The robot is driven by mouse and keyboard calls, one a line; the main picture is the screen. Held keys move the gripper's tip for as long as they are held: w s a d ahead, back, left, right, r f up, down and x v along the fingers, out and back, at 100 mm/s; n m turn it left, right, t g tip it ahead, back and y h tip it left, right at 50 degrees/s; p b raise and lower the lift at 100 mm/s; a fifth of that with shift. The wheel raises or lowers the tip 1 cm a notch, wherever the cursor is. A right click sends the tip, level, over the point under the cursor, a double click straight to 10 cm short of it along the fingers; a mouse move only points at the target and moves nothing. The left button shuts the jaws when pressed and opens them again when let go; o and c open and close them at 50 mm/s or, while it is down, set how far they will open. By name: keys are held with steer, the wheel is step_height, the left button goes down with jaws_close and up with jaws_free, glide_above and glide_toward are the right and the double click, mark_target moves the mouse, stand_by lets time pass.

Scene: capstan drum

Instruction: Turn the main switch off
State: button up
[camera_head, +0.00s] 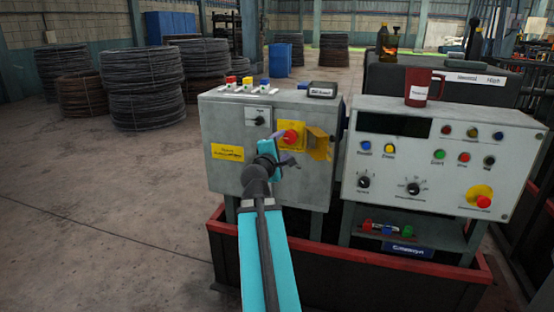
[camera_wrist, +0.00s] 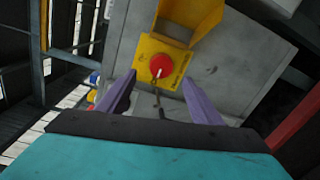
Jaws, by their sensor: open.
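The main switch is a red rotary knob (camera_head: 290,137) on a yellow plate on the front of the left grey cabinet (camera_head: 228,120). A yellow flap (camera_head: 319,145) stands out beside it at the right. In the wrist view the red knob (camera_wrist: 160,67) has a pale mark on its face and sits on the yellow plate, with the flap (camera_wrist: 190,15) at the top. My gripper (camera_head: 286,158) is just in front of the plate, a little below the knob. In the wrist view its two purple fingers (camera_wrist: 160,92) are apart, with nothing between them, pointing toward the plate.
A second grey panel (camera_head: 460,125) with buttons, dials and a red emergency knob stands to the right. A dark red mug (camera_head: 418,86) is on its top. A small black box (camera_head: 322,89) sits on the left cabinet. A red-edged rail (camera_head: 350,257) runs below.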

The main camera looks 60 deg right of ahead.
steer(key=shift+s+a+f+b, duration=0.15)
steer(key=shift+a+b, duration=0.35)
steer(key=shift+b, duration=2.15)
steer(key=a+b, duration=0.1)
steer(key=b, duration=0.3)
steer(key=shift+s+a+t+b, duration=0.15)
steer(key=shift+t+b, duration=0.15)
steer(key=v, duration=0.2)
steer(key=shift+s+a, duration=0.1)
steer(key=shift+a, duration=0.25)
